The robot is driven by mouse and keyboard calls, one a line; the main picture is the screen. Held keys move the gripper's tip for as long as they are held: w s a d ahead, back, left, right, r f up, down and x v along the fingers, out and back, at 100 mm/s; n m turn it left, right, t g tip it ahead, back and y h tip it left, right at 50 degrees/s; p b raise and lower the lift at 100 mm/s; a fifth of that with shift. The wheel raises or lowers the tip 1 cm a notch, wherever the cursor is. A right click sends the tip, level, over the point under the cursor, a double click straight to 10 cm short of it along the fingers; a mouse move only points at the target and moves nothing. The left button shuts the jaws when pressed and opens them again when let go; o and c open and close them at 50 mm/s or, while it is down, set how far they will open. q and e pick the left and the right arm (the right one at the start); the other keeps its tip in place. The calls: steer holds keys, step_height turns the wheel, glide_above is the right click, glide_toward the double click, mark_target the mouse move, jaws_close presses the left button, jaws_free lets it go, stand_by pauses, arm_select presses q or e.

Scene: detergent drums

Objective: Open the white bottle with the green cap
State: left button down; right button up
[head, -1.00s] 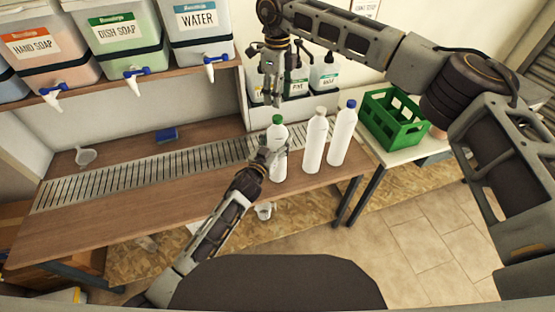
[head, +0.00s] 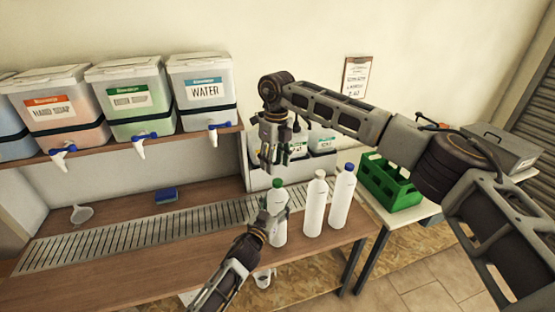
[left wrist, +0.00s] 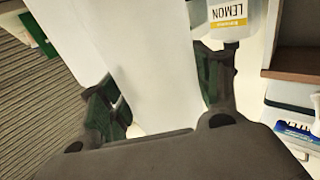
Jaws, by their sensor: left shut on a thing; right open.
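The white bottle with the green cap (head: 279,230) stands upright on the wooden counter in the head view. Its green cap (head: 278,184) is on top. My left gripper (head: 266,222) is shut on this bottle's body from the left. In the left wrist view the white bottle (left wrist: 150,65) fills the space between my left gripper's fingers (left wrist: 160,105). My right gripper (head: 268,155) is open and empty, pointing down above and slightly left of the green cap, apart from it.
Two other white bottles stand close on the right, one with a white cap (head: 315,205) and one with a blue cap (head: 342,198). A green crate (head: 390,185) sits on a side table. Dispensers (head: 205,95) line the shelf. A funnel (head: 82,214) and blue sponge (head: 166,195) lie on the counter.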

mark_target(278, 181)
steer(key=m, duration=0.7)
steer(key=shift+w+d+r, duration=0.1)
steer(key=shift+r, duration=0.15)
steer(key=m, duration=0.7)
steer(key=shift+d, duration=0.15)
steer(key=m, duration=0.6)
steer(key=shift+d+m, duration=0.1)
steer(key=shift+m, duration=0.3)
steer(key=m, duration=0.6)
steer(key=shift+m, duration=0.3)
steer(key=shift+f, duration=3.95)
